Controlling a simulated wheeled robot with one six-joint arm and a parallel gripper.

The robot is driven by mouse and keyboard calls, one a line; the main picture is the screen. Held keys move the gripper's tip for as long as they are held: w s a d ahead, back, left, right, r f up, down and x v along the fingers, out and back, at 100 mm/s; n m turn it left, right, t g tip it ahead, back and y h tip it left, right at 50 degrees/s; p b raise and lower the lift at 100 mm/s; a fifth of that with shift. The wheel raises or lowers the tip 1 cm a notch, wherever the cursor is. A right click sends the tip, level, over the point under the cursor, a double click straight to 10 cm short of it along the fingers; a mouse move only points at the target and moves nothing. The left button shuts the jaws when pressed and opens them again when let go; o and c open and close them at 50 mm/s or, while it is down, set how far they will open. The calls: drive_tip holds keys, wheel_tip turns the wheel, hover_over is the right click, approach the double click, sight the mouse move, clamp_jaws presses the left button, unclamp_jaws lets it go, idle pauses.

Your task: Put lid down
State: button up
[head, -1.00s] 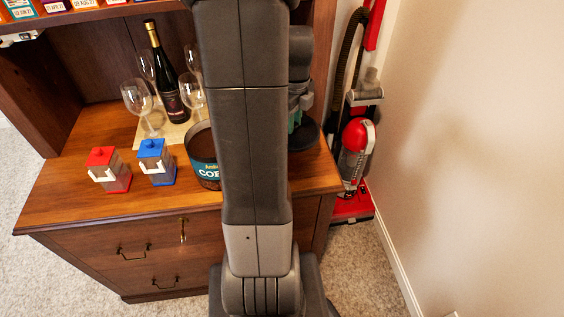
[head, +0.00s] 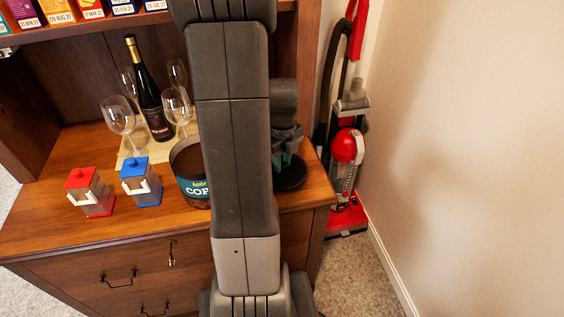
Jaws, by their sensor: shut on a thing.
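An open coffee can (head: 192,180) with a teal label stands on the wooden hutch counter, partly hidden behind my arm. Brown contents show inside its uncovered rim. My gripper (head: 286,160) is to the right of the can, partly hidden by my arm. It is shut on a dark round lid (head: 292,177), which is level over the right end of the counter. I cannot tell whether the lid touches the wood.
Blue (head: 142,182) and red (head: 90,192) canisters stand left of the can. A wine bottle (head: 150,95) and several glasses stand behind on a mat (head: 130,146). A red vacuum (head: 346,150) stands right of the hutch. The counter's front edge between is bare.

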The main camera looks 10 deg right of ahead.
drive_tip(key=shift+f, duration=0.1)
drive_tip(key=shift+f, duration=0.15)
drive_tip(key=o, duration=0.9)
wheel_tip(320, 180, up, 12)
drive_tip(key=shift+r+p, duration=0.2)
drive_tip(key=shift+p, duration=0.65)
drive_tip(key=shift+f, duration=0.1)
wheel_tip(320, 180, down, 12)
drive_tip(key=shift+r+b, duration=0.25)
drive_tip(key=shift+b, duration=0.5)
drive_tip(key=shift+r, duration=1.7)
